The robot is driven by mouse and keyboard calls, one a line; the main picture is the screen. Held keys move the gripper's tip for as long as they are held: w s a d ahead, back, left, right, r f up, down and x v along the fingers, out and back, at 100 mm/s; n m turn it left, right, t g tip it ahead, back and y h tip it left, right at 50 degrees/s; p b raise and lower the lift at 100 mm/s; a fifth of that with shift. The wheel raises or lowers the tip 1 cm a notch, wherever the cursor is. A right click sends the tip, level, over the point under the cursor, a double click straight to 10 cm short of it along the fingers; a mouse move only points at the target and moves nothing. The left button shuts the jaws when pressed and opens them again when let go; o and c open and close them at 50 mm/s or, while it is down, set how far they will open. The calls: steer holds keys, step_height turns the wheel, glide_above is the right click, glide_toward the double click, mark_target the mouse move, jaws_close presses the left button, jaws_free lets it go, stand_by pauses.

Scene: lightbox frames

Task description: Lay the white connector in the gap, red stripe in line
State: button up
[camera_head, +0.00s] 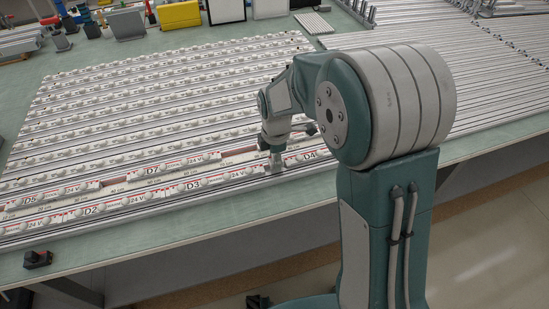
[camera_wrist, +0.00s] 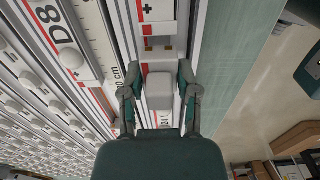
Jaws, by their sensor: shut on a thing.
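My gripper (camera_wrist: 160,92) is shut on the white connector (camera_wrist: 160,84), a small pale block between the two fingers in the wrist view. I see no red stripe on its visible face. Just ahead of it, a grey section with small gold contacts (camera_wrist: 164,47) lies at the end of a white strip with a red line (camera_wrist: 157,29); this looks like the gap. Another printed strip piece shows below the connector, partly hidden by the gripper. In the head view my gripper (camera_head: 274,163) is low over the front strips, left of label D4. Whether the connector touches the strip is unclear.
Rows of white light strips (camera_head: 150,100) cover the green table (camera_head: 225,208). A strip marked D8 (camera_wrist: 68,48) lies left of my gripper in the wrist view. The table's front edge is close by on the right there. A small black part (camera_head: 37,258) lies at the front left.

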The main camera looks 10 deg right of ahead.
steer(key=shift+a+f, duration=0.35)
steer(key=shift+f, duration=0.15)
steer(key=o, duration=1)
steer(key=shift+d, duration=0.15)
steer(key=shift+o, duration=0.2)
step_height(320, 180, up, 13)
steer(key=shift+f, duration=0.1)
steer(key=s+d+r+m+t, duration=0.2)
steer(key=s+d+m, duration=0.1)
steer(key=s+m, duration=0.3)
steer(key=s+d+r+m+t, duration=0.1)
steer(key=s+d+r+m, duration=0.1)
steer(key=s+m, duration=0.5)
steer(key=s+d+r+m+t, duration=0.2)
steer(key=s+d+m, duration=0.2)
steer(key=s+m, duration=0.3)
steer(key=shift+s+d+r+t, duration=0.25)
steer(key=shift+s+r+t, duration=0.1)
steer(key=shift+s, duration=0.75)
